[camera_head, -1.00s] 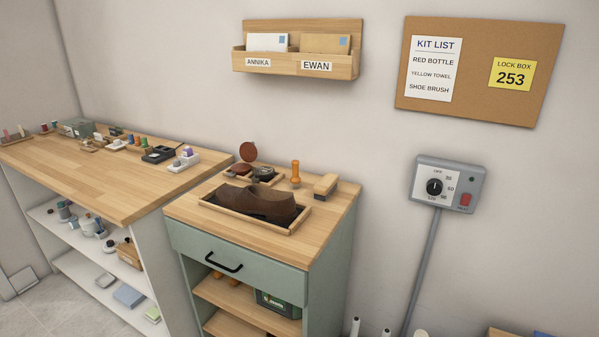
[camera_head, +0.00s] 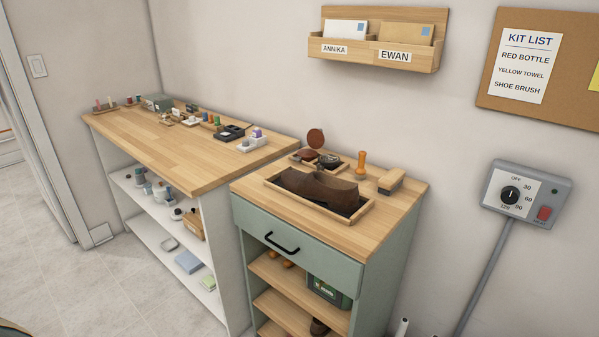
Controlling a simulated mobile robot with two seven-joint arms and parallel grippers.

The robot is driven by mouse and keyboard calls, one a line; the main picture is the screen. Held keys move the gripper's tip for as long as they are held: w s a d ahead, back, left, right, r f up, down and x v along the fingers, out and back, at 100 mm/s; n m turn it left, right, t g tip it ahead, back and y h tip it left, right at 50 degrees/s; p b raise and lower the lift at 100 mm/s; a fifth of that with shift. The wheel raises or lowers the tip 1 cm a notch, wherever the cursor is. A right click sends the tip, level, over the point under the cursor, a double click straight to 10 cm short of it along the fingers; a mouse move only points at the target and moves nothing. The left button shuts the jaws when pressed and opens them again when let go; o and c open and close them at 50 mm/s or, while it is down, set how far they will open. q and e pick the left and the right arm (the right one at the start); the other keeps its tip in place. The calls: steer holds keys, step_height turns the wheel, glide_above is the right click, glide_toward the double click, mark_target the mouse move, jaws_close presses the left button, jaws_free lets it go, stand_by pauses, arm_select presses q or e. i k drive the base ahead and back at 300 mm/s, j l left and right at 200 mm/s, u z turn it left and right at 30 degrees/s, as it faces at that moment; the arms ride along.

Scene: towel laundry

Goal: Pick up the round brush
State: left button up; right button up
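No brush is plainly round at this distance. On the green cabinet's top in the head view, a small upright item with an orange handle (camera_head: 361,161) stands behind the shoe tray; its base is too small to make out. To its right lies a block-shaped brush (camera_head: 391,180) with a light wooden back. Behind the shoe, a small tray area holds an open round tin (camera_head: 326,160) and a brown item (camera_head: 304,153) too small to identify. Neither of my grippers is in view.
A brown shoe (camera_head: 317,188) lies in a wooden tray (camera_head: 314,210) on the green cabinet (camera_head: 300,235). A longer wooden table (camera_head: 170,145) with several small items stands to the left. A heater control box (camera_head: 524,195) is on the wall at right. Floor is clear at lower left.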

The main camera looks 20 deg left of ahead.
mark_target(361, 175)
steer(key=z, duration=0.75)
steer(key=j+z, duration=0.35)
steer(key=k+j+z, duration=0.1)
steer(key=j+z, duration=0.15)
steer(key=z, duration=0.15)
steer(key=k+j+z, duration=0.1)
steer(key=j+z, duration=0.25)
steer(key=k+j+z, duration=0.25)
steer(key=j, duration=0.15)
steer(key=k+j+z, duration=0.25)
steer(key=k+j, duration=0.05)
steer(key=j, duration=0.1)
